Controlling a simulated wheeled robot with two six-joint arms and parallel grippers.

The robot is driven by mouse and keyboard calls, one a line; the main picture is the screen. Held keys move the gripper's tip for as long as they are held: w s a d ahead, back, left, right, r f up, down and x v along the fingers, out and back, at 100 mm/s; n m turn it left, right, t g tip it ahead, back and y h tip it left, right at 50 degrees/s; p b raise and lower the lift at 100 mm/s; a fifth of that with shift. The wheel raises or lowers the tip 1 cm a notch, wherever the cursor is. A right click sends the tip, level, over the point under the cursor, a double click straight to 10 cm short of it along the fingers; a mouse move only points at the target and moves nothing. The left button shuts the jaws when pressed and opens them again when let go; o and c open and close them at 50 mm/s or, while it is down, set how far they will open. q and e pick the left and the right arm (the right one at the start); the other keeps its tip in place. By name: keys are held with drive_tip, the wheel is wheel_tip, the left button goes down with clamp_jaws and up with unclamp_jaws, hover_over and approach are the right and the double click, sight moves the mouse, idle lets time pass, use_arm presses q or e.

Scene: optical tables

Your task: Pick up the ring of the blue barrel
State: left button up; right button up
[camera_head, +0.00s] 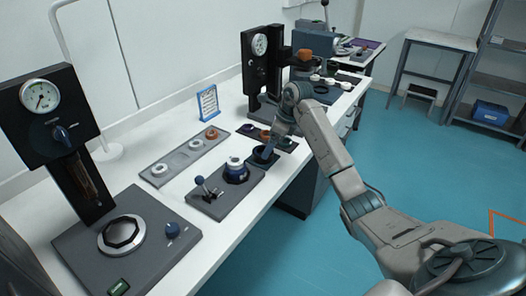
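A blue-and-white round part (236,168) stands on a dark grey base (215,202) in the middle of the table; it may be the blue barrel. A dark ring-like part (262,155) sits on a small dark pad just to its right and behind. My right gripper (269,148) points down at this dark part, with something blue showing at its tip. Whether it touches or holds anything is too small to tell, and its fingers are partly hidden. My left gripper is not in view.
A grey tray (165,172) with small rings, one orange (212,134), lies behind. A blue-framed card (208,103) stands at the back. Gauge stands rise at left (45,110) and behind my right arm (258,60). A lever with a blue knob (200,181) stands nearby.

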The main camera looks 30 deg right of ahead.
drive_tip(key=x, duration=0.3)
drive_tip(key=shift+w+a+f+p, duration=0.15)
drive_tip(key=shift+w+a+p, duration=0.05)
drive_tip(key=shift+p, duration=0.1)
drive_tip(key=c, duration=1)
drive_tip(key=shift+c, duration=0.3)
